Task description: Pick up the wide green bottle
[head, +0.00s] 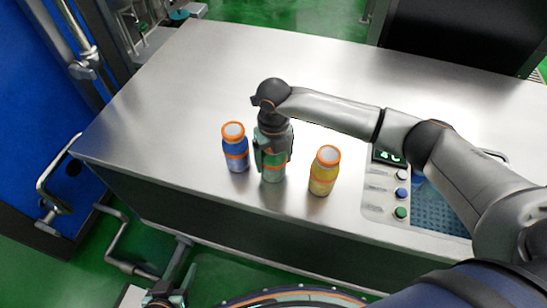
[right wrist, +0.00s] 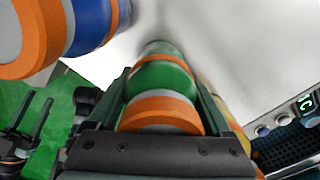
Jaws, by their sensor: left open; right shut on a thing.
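The green bottle (head: 272,173) with an orange cap stands upright near the front edge of the steel table. It also shows in the right wrist view (right wrist: 160,82). My right gripper (head: 272,155) points down over it and is shut on it, one finger on each side. In the head view the gripper hides the bottle's upper part. My left gripper (head: 166,297) is open and empty at the bottom edge of the head view, low in front of the table and away from the bottles.
A blue bottle (head: 235,154) stands close on the left and a yellow bottle (head: 325,178) close on the right. A control panel (head: 400,185) with buttons is further right on the steel table (head: 160,105). The table's back and left are clear.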

